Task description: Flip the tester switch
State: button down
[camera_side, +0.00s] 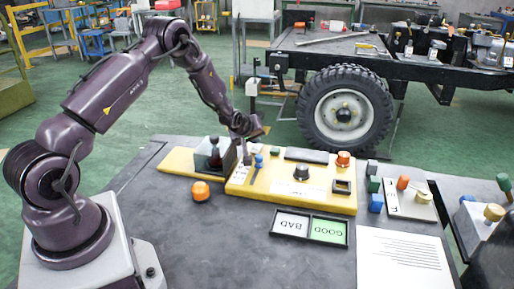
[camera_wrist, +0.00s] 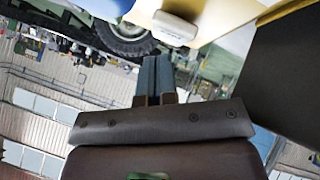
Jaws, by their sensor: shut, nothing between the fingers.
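The yellow tester panel (camera_side: 310,200) lies on the dark table and carries several controls. A small blue-capped lever (camera_side: 259,161) stands near its left end; I cannot tell for sure whether it is the tester switch. My gripper (camera_side: 247,157) is shut and empty, pointing down at the panel's left end, close beside the blue-capped lever. Whether it touches is unclear. In the wrist view, the shut fingers (camera_wrist: 158,72) point toward a pale rounded part (camera_wrist: 175,28) on a yellow surface (camera_wrist: 210,15).
A black joystick box (camera_side: 213,155) stands left of the gripper. The panel also carries a black knob (camera_side: 301,173) and an orange button (camera_side: 343,158). An orange ball-like object (camera_side: 200,191) and a BAD/GOOD tray (camera_side: 309,227) lie in front. Small blocks (camera_side: 375,185) stand right.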

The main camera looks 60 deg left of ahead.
aim_at(254, 148)
jog(key=shift+s+d+r, duration=0.1)
jog(key=shift+d+r, duration=0.05)
jog(key=shift+r, duration=1.15)
jog(key=shift+s+d+r, duration=0.1)
jog(key=shift+r, duration=1.2)
jog(key=shift+s+d+f+m+g, duration=0.15)
jog(key=shift+s+f+m+g, duration=0.05)
jog(key=shift+f+m+g, duration=0.1)
jog(key=s, duration=0.1)
jog(key=s+d+f+m+g+h, duration=0.1)
jog(key=s+d+f+g, duration=0.1)
jog(key=s, duration=0.1)
jog(key=shift+f, duration=0.1)
jog(key=shift+s+d+r+m+g+h, duration=0.5)
jog(key=shift+s+d+r+m, duration=0.3)
jog(key=shift+s+d+r, duration=0.3)
jog(key=s+d+r+m+t+h, duration=0.1)
jog(key=s+d+r+m, duration=0.9)
jog(key=s+d+r, duration=1.1)
notch_tip(254, 148, up, 4)
jog(key=s+h, duration=0.1)
jog(key=s, duration=0.1)
jog(key=shift+s+d+m, duration=0.3)
jog(key=shift+s+d, duration=0.1)
